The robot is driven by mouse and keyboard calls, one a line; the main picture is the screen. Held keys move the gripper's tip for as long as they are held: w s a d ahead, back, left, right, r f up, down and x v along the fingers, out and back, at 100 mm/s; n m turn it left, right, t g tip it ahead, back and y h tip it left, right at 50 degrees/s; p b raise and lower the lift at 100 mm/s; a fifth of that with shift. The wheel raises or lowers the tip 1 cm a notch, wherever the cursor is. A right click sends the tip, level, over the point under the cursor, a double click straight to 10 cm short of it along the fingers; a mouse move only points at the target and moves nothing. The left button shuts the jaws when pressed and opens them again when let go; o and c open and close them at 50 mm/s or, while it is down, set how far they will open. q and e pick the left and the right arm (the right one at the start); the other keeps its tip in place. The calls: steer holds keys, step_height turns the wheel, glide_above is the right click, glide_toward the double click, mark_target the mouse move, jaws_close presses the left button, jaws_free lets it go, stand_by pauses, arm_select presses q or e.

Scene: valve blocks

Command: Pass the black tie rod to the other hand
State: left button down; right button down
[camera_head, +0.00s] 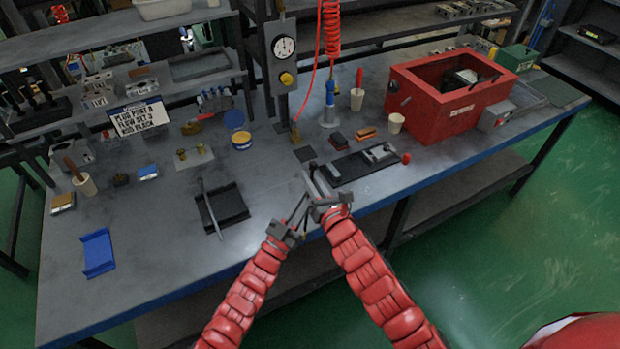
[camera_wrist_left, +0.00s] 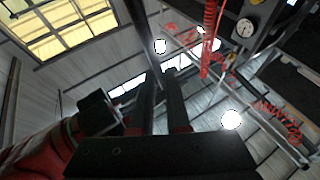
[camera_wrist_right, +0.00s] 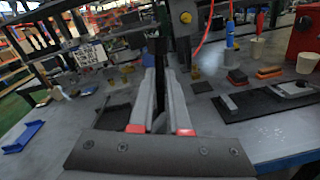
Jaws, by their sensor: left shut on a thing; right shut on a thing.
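The black tie rod shows as a dark bar (camera_wrist_right: 157,70) between the fingers in the right wrist view. A dark bar also rises past the finger ends in the left wrist view (camera_wrist_left: 146,38).
A black tray with a light bar (camera_head: 226,205) and a black fixture plate (camera_head: 365,165) lie on the bench (camera_head: 150,240). A blue tray (camera_head: 98,252) is at the left and a red box (camera_head: 430,107) at the right. A gauge post (camera_head: 284,75) stands behind.

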arm_select(q)
steer(key=shift+s+d, duration=0.2)
steer(key=shift+d, duration=0.15)
steer(key=c, duration=0.8)
jaws_free()
steer(key=shift+w+a, duration=0.1)
steer(key=shift+a, duration=0.05)
